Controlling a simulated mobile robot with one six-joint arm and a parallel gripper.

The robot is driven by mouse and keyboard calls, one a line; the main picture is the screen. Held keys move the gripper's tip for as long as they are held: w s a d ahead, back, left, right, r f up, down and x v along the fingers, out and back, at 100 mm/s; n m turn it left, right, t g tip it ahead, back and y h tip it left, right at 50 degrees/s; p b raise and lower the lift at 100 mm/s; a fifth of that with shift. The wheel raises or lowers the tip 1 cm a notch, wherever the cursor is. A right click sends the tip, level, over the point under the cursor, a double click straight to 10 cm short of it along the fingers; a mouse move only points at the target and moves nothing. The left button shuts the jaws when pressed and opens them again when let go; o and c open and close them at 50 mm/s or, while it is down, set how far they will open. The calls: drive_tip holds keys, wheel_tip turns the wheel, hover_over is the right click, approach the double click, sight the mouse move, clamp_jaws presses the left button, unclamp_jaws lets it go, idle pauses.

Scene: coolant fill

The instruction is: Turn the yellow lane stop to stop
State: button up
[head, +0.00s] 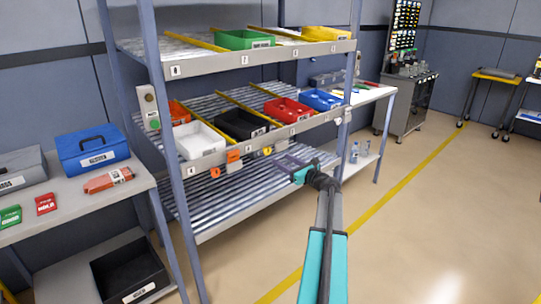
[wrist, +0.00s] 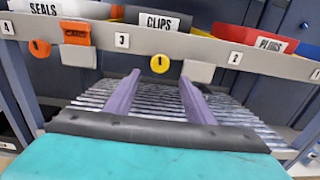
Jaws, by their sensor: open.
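The yellow lane stop (head: 267,151) is a small round disc marked 1 on the front rail of the middle shelf. In the wrist view the yellow lane stop (wrist: 160,63) hangs at the rail's lower edge, below the black CLIPS bin (wrist: 158,20), right of lane tag 3. A plain grey plate (wrist: 198,71) is just right of it. My gripper (head: 283,163) is open and empty in front of the rail. In the wrist view my gripper (wrist: 158,78) has its two purple fingers left and right of the disc, pointing toward the rail. I see no contact with the disc.
An orange disc (wrist: 40,48) and an orange block (wrist: 75,33) sit left on the same rail. The white SEALS bin (head: 200,139), red PLUGS bin (head: 288,110) and blue bin (head: 321,100) stand in lanes above. A slatted lower shelf (head: 225,205) lies below.

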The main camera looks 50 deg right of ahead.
sight(268, 152)
drive_tip(key=shift+w+d, duration=0.2)
drive_tip(key=shift+w, duration=1.95)
drive_tip(key=shift+w+d, duration=0.2)
drive_tip(key=shift+w, duration=1.9)
clamp_jaws()
drive_tip(key=shift+a+p, duration=0.1)
drive_tip(key=shift+p, duration=0.2)
